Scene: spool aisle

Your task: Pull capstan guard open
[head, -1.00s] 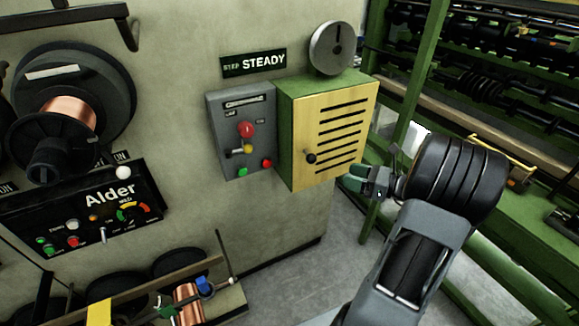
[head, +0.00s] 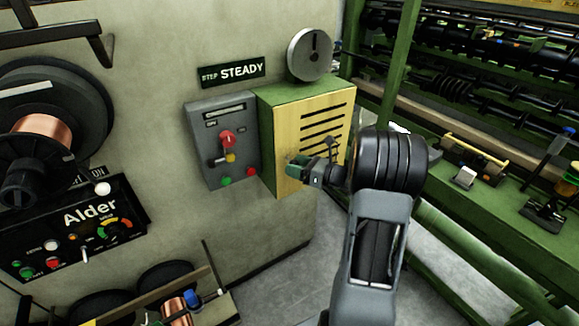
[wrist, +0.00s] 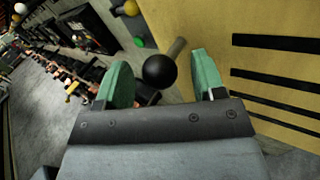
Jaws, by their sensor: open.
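The capstan guard (head: 325,125) is a yellow slotted door on the front of a green box on the wall, and it looks shut. In the wrist view its yellow face (wrist: 262,75) fills the right side. A round black knob (wrist: 160,71) on a short stem shows between my two green fingertips. My gripper (head: 297,166) is in front of the guard's lower left, hiding the knob in the head view. In the wrist view my gripper (wrist: 160,80) is open, with a finger on each side of the knob and visible gaps; contact cannot be told.
A grey control box (head: 222,140) with a red button is just left of the guard. A grey disc (head: 310,54) stands above it. A green rack (head: 480,200) runs along the right. Floor (head: 280,285) is clear below.

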